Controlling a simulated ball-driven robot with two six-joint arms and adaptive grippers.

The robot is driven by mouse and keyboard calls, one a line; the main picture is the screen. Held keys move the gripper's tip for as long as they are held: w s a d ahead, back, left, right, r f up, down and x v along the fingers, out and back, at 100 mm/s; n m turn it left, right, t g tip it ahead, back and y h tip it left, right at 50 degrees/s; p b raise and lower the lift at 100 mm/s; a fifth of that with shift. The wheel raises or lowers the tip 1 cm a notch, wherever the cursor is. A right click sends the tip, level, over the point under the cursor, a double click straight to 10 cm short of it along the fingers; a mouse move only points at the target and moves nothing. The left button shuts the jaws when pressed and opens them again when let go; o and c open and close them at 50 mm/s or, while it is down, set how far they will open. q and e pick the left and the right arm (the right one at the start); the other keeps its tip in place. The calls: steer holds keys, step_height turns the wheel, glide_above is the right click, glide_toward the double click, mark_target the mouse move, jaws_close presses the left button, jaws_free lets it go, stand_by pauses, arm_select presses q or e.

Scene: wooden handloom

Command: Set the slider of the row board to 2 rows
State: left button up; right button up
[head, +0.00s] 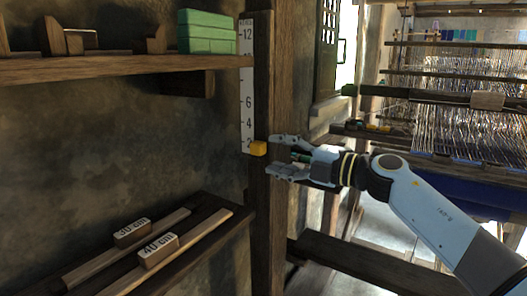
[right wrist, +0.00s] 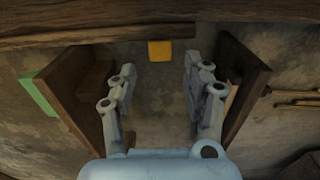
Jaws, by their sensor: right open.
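The row board (head: 247,80) is a tall white strip with black numbers on the side of a wooden post in the head view. Its yellow slider (head: 258,148) sits low on the strip, beside the figure 2. Whether it lines up exactly with the mark I cannot tell. My right gripper (head: 272,157) is open and empty, just right of the slider, fingers pointing left at it. In the right wrist view the slider (right wrist: 159,50) shows ahead, beyond the open fingers (right wrist: 162,80), apart from them. My left gripper is not in view.
A wooden shelf (head: 120,69) with a green box (head: 206,32) juts out left of the board. A lower shelf (head: 233,222) holds slats with blocks marked 30 cm (head: 131,232) and 40 cm (head: 158,250). The loom (head: 455,95) stands at the right.

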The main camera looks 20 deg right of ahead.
steer(key=v, duration=0.6)
steer(key=shift+s+d, duration=0.2)
steer(key=shift+s, duration=0.15)
steer(key=s+d+f+m+g+h, duration=0.1)
steer(key=s+d+f+m+h, duration=0.15)
steer(key=s+f+m, duration=0.75)
steer(key=s+d+f+m+g+h, duration=0.1)
steer(key=s+f+m+h, duration=0.2)
steer(key=f, duration=1.4)
steer(key=s+d+f+m+h, duration=0.2)
steer(key=s+f+m+h, duration=0.3)
steer(key=f, duration=0.9)
steer(key=s+f+m+g, duration=0.2)
steer(key=s+f, duration=0.4)
steer(key=s, duration=0.5)
steer(key=s+a+f+m+g+h, duration=0.1)
steer(key=s+f+g, duration=0.4)
steer(key=s, duration=0.7)
steer(key=s+f+m+g, duration=0.4)
steer(key=s+f, duration=0.3)
steer(key=s, duration=0.5)
steer(key=shift+a+b, duration=0.4)
steer(key=shift+b, duration=0.05)
